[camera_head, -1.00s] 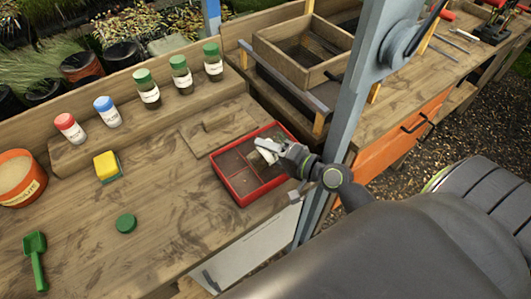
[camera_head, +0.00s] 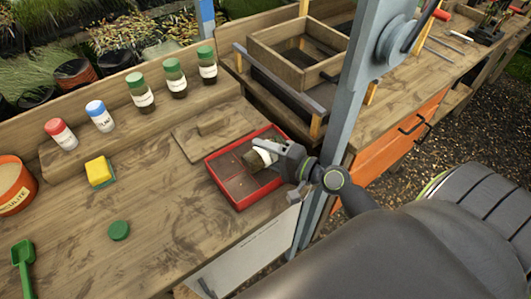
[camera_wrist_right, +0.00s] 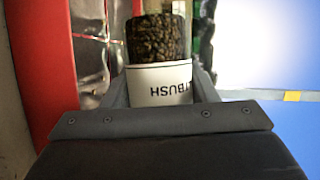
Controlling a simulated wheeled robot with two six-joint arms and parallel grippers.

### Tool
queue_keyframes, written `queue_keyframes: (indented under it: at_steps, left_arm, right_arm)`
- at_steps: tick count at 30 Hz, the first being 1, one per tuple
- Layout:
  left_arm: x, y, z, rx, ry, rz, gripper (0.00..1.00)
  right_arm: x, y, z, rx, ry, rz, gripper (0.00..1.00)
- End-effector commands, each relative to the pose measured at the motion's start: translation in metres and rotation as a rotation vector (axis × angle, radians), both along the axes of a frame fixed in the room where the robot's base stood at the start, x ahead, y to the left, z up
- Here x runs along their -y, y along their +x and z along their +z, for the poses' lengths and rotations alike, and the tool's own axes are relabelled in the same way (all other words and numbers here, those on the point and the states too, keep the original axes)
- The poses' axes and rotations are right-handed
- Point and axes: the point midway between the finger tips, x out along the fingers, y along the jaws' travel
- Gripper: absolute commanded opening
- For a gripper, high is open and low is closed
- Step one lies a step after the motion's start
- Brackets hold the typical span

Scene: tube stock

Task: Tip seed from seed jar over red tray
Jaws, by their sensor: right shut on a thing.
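The seed jar (camera_head: 260,158) is in my right gripper (camera_head: 276,157), tilted above the red tray (camera_head: 236,203). In the right wrist view the jar (camera_wrist_right: 158,85) shows dark brown seed and a white label whose letters read upside down, between the two fingers (camera_wrist_right: 160,92). Clear glass shows past the seed; the jar's mouth is not clearly seen. The tray's red rim (camera_wrist_right: 50,75) runs along the left of that view. I cannot tell whether seed lies in the tray. My left gripper is not in view.
Several lidded jars (camera_head: 174,77) stand on the back ledge. A grey post (camera_head: 345,125) stands right of the tray.

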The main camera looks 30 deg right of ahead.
Motion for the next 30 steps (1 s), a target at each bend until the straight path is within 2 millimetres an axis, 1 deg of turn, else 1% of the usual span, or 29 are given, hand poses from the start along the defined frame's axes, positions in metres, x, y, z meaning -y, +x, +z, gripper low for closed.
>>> queue_keyframes:
  at_steps: [5,8,12,15,19,26,28,30]
  left_arm:
    - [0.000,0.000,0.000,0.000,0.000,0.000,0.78]
    - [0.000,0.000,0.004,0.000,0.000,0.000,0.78]
    - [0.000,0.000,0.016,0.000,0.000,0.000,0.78]
    - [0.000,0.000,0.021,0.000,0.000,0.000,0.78]
    - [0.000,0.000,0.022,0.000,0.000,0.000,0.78]
    - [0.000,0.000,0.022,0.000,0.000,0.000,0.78]
    - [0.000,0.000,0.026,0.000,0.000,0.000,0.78]
    - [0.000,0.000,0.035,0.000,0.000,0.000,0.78]
  right_arm:
    - [0.000,-0.001,-0.003,-0.007,0.002,0.000,0.23]
    - [0.000,-0.001,-0.001,-0.006,-0.020,0.001,0.23]
    - [0.000,-0.001,0.001,0.000,-0.108,0.000,0.23]
    - [0.000,-0.001,0.001,0.008,-0.166,-0.001,0.23]
    - [0.000,0.000,-0.001,0.011,-0.199,-0.001,0.23]
    - [0.000,0.000,-0.001,0.014,-0.202,0.000,0.23]
    - [0.000,0.000,0.003,0.015,-0.218,0.000,0.23]
    - [-0.001,0.000,0.007,0.018,-0.260,-0.001,0.23]
